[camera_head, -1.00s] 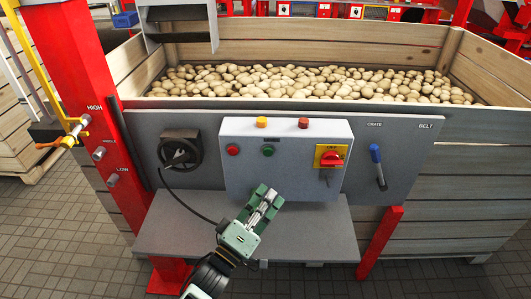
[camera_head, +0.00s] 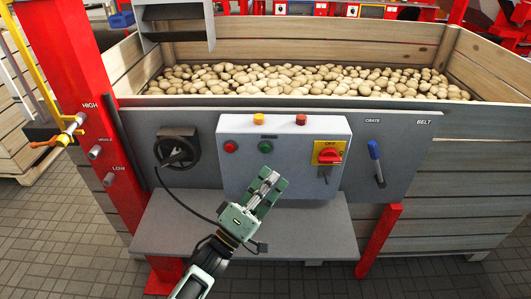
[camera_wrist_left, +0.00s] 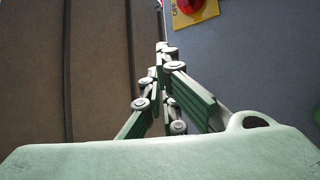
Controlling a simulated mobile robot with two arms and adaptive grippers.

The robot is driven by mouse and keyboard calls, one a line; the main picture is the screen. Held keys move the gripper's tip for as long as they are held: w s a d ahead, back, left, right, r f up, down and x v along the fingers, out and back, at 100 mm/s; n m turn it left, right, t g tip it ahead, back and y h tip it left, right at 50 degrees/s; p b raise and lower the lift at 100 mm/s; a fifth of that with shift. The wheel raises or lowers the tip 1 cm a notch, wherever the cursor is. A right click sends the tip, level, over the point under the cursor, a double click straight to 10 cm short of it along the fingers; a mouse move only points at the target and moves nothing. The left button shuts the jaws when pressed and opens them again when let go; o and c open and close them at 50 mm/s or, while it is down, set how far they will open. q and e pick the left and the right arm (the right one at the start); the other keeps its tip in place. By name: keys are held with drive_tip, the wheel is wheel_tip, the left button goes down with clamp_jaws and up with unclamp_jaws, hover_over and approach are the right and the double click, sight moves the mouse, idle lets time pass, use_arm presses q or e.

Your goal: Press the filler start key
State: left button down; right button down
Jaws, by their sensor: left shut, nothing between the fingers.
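A light grey control box (camera_head: 236,180) is fixed on the darker panel in front of the potato crate. On its face are a green button (camera_head: 265,147), a red button (camera_head: 230,147) to its left, and a red rotary switch (camera_head: 330,156) on a yellow plate to its right. My left gripper (camera_head: 271,176) is shut and empty, just below the green button in the head view; the exact gap in depth cannot be told. My right gripper is not in view.
A yellow button (camera_head: 259,119) and an orange-red button (camera_head: 301,119) top the box. A grey shelf (camera_head: 320,235) juts out below. A red post (camera_head: 80,90) stands at left.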

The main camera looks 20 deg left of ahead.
sight(266, 149)
use_arm(q)
drive_tip(key=shift+w+a+b, duration=0.25)
drive_tip(key=shift+w, duration=0.65)
drive_tip(key=shift+w+a+b, duration=0.3)
drive_tip(key=shift+w, duration=0.65)
drive_tip(key=shift+w+a+b, duration=0.25)
drive_tip(key=shift+w, duration=0.65)
drive_tip(key=shift+w+a, duration=0.1)
drive_tip(key=shift+w, duration=0.3)
